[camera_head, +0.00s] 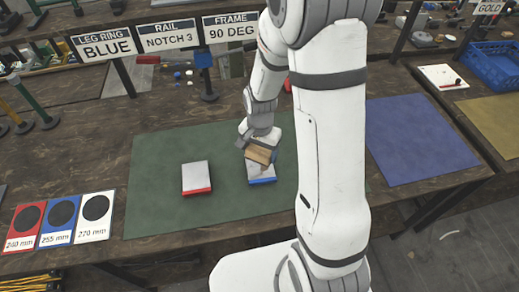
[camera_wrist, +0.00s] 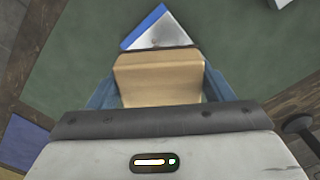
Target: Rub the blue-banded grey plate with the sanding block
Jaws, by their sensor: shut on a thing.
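The blue-banded grey plate (camera_head: 261,174) lies on the green mat (camera_head: 150,150), and its blue edge shows along the front. It also shows in the wrist view (camera_wrist: 158,30), partly hidden behind the sanding block. The tan sanding block (camera_head: 259,155) is over the plate's far part; the wrist view shows it as a wooden block (camera_wrist: 158,78). My gripper (camera_wrist: 160,90) is shut on the block, with a blue finger on each side. The block looks on or very close to the plate; I cannot tell if they touch.
A red-banded grey plate (camera_head: 196,177) lies to the left on the mat. Cards with black discs (camera_head: 59,217) lie at the left. Signs (camera_head: 165,37) stand behind the mat. A blue mat (camera_head: 415,140) lies to the right, with a blue basket (camera_head: 495,66) beyond.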

